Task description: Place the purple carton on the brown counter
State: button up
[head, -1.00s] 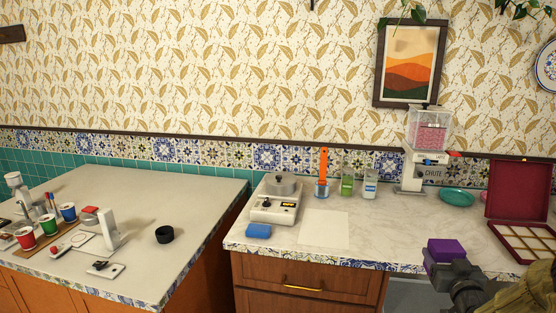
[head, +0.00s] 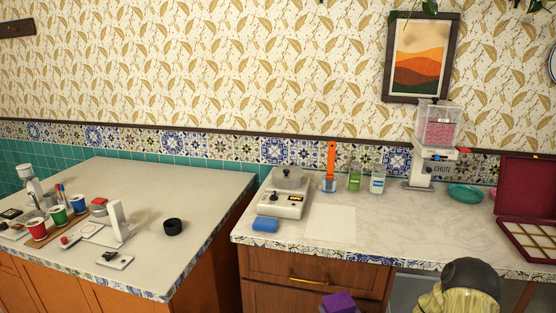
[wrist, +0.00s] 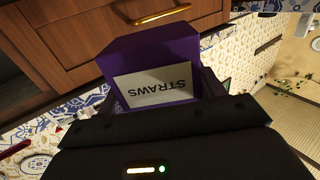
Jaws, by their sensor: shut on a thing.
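The purple carton (head: 338,302) shows at the bottom edge of the head view, in front of the wooden drawers and below the counter top. In the wrist view the carton (wrist: 152,55) has a white label reading "STRAWS", upside down. My gripper (wrist: 165,98) is shut on it, with dark fingers at its sides. Two counters are in view: the right one (head: 400,235) has a pale marble top over brown wooden drawers, and the left one (head: 130,185) has a plain grey-beige top over orange-brown cabinet fronts.
On the right counter stand a scale (head: 283,200), a blue sponge (head: 265,225), a white sheet (head: 331,222), beakers, a dispenser (head: 436,140) and a teal dish (head: 465,192). The left counter holds cups, a black ring (head: 173,227) and small devices. Its back middle is clear.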

aim_at(336, 311)
jog(key=shift+s+a+f+y, duration=0.15)
jog(key=shift+s+a+f, duration=0.15)
jog(key=shift+a, duration=0.2)
jog(key=shift+s+a+f+y, duration=0.15)
jog(key=shift+a+f, duration=0.15)
jog(key=shift+a, duration=0.2)
jog(key=shift+d+r+p, duration=0.2)
jog(key=shift+r+p, duration=0.2)
jog(key=shift+p, duration=0.35)
jog(key=shift+s+d+r+h+p, duration=0.2)
jog(key=shift+h+p, duration=0.3)
jog(key=shift+p, duration=0.55)
jog(key=s+r+m+h+p, duration=0.1)
jog(key=p, duration=0.3)
jog(key=s+r+h+p, duration=0.1)
jog(key=s+p, duration=0.1)
jog(key=p, duration=0.2)
jog(key=s+r+m+h+p, duration=0.1)
jog(key=p, duration=0.4)
jog(key=shift+s+r+m+t+h, duration=0.1)
jog(key=shift+s+m+t+h, duration=0.2)
jog(key=shift+s, duration=0.1)
jog(key=shift+s+a+m+h+p, duration=0.15)
jog(key=shift+s+m+h+p, duration=0.15)
jog(key=shift+s+h+p, duration=0.45)
jog(key=shift+w+y, duration=0.2)
jog(key=shift+y, duration=0.05)
